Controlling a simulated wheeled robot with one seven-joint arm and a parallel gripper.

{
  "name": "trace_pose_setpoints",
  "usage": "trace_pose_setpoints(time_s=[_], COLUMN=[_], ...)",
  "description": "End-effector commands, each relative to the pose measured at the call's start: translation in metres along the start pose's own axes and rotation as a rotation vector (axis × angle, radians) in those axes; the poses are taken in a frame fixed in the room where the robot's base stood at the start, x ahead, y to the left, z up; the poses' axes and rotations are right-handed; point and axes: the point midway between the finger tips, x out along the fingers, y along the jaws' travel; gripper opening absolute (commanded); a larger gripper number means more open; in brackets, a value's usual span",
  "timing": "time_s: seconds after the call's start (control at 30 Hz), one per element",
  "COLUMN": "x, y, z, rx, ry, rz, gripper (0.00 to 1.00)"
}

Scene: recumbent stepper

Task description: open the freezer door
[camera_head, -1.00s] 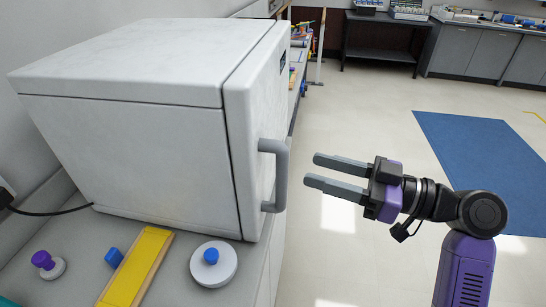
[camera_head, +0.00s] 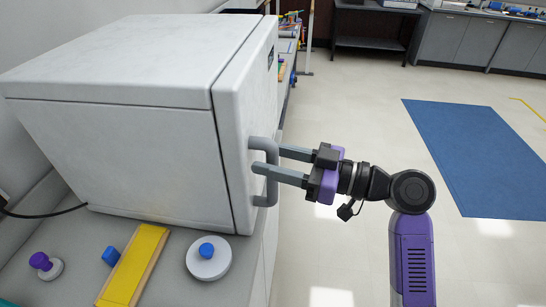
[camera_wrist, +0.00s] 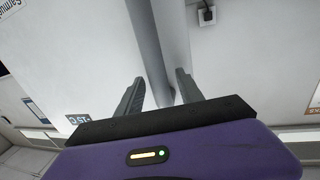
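The white freezer (camera_head: 120,140) stands on the grey counter at the left, and its door (camera_head: 247,110) is closed. A grey D-shaped handle (camera_head: 270,190) sticks out from the door's face. My gripper (camera_head: 266,160) is at the handle, with its two fingers pointing at the door. In the wrist view, the handle bar (camera_wrist: 147,45) runs between the two spread fingers (camera_wrist: 158,92). The fingers look open with gaps beside the bar; contact is not clear.
On the counter (camera_head: 75,225) are a yellow board (camera_head: 135,262), a white disc with a blue knob (camera_head: 209,260), a purple-topped peg (camera_head: 44,264) and a blue block (camera_head: 111,256). A blue mat (camera_head: 475,155) lies on the open floor to the right.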

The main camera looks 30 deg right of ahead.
Motion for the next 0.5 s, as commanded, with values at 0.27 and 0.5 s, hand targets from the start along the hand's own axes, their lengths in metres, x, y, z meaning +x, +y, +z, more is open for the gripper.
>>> trace_pose_setpoints(time_s=[0.27,0.5], x=[-0.0003,-0.0004], y=[0.0,0.0], z=[0.0001,0.0001], rx=[0.0,0.001], ry=[0.0,0.0], rz=[0.0,0.0], gripper=[0.0,0.0])
